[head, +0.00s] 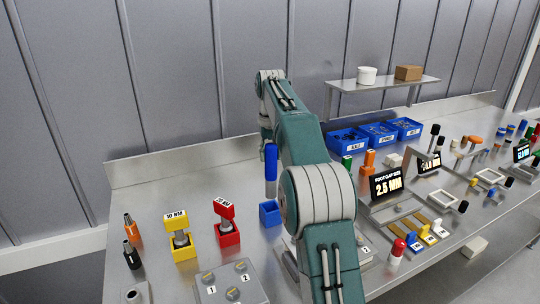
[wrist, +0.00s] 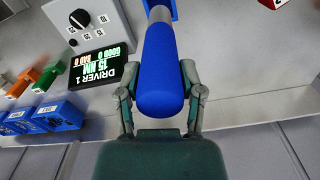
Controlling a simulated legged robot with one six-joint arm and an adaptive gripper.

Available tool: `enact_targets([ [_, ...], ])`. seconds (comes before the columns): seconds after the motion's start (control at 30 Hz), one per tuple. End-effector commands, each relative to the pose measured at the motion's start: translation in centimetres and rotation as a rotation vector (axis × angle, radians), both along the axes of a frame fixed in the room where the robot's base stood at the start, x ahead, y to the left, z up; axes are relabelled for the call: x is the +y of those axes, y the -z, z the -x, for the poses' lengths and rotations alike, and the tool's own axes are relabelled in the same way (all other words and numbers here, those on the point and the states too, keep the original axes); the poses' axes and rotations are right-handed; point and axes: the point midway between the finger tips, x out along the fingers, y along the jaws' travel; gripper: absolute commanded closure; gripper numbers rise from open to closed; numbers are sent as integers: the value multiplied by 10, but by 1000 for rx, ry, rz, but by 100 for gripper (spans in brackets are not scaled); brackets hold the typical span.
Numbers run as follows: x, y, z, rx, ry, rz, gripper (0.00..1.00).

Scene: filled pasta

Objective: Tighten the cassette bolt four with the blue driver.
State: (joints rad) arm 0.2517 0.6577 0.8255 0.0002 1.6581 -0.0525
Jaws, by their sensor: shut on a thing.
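The blue driver (head: 271,162) is upright, with a blue handle and grey shaft. My gripper (wrist: 160,93) is shut on its handle, which fills the middle of the wrist view (wrist: 158,65). The blue holder (head: 270,213) is directly below the shaft; I cannot tell whether the tip is still inside it. A grey plate with bolts (head: 230,285) at the bottom of the head view shows labels 1 and 2; its lower part is cut off. Another numbered plate (head: 365,250) is partly hidden by my arm. I see no bolt labelled four. My arm hides the gripper in the head view.
Yellow (head: 182,245) and red (head: 227,235) holders with tagged tools stand left of the blue holder. The wrist view shows a dial box (wrist: 90,25) and a DRIVER 1 display (wrist: 103,75). Blue bins (head: 348,142) are behind.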

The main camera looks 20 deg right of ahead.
Motion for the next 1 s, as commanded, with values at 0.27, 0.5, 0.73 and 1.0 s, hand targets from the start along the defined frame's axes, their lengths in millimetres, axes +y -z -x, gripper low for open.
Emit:
enact_targets([
  [0.27, -5, -18, 38, -4, 32, 2, 100],
  [0.5, -8, -28, 78, -4, 63, 2, 100],
  [0.73, -7, -32, 119, -6, 94, 2, 100],
  [1.0, -5, -31, 148, -4, 115, 3, 100],
])
